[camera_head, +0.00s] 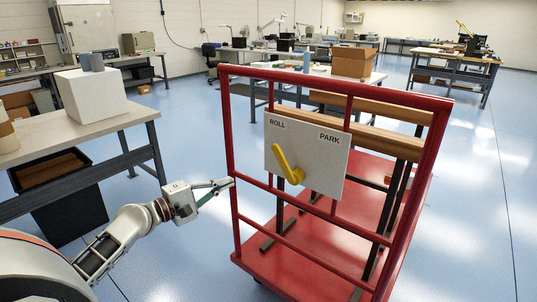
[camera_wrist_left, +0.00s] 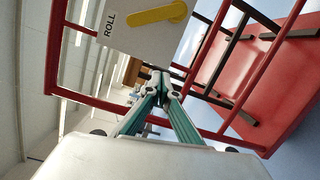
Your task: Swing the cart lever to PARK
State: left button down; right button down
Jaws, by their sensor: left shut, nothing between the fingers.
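The yellow cart lever (camera_head: 284,162) is on a pale panel (camera_head: 327,160) on the front of the red cart (camera_head: 229,130). The panel reads ROLL at upper left and PARK at upper right. The lever tilts up and left, toward ROLL. My left gripper (camera_head: 231,182) is shut and empty, to the left of the panel and lower than the lever's tip, near the cart's left upright; I cannot tell whether it touches the frame. In the left wrist view the lever (camera_wrist_left: 158,15) and panel (camera_wrist_left: 126,38) lie beyond the shut fingertips (camera_wrist_left: 161,80). My right gripper is not in view.
Red bars surround the panel, and wooden beams (camera_head: 375,138) lie behind it. A workbench (camera_head: 110,117) with a white box (camera_head: 90,95) stands at left, with a black bin (camera_head: 72,215) below. Blue floor is open between bench and cart.

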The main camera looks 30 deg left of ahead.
pick_arm(q)
jog(key=shift+n+t+h, duration=0.4)
jog(key=shift+n+h, duration=0.2)
jog(key=shift+n, duration=0.1)
jog(key=r, duration=0.3)
jog(key=w+a+r, duration=0.1)
jog(key=r, duration=0.1)
jog(key=shift+w+r, duration=0.1)
jog(key=shift+r, duration=0.15)
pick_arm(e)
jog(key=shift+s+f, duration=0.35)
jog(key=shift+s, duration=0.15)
pick_arm(q)
jog(key=shift+w, duration=0.1)
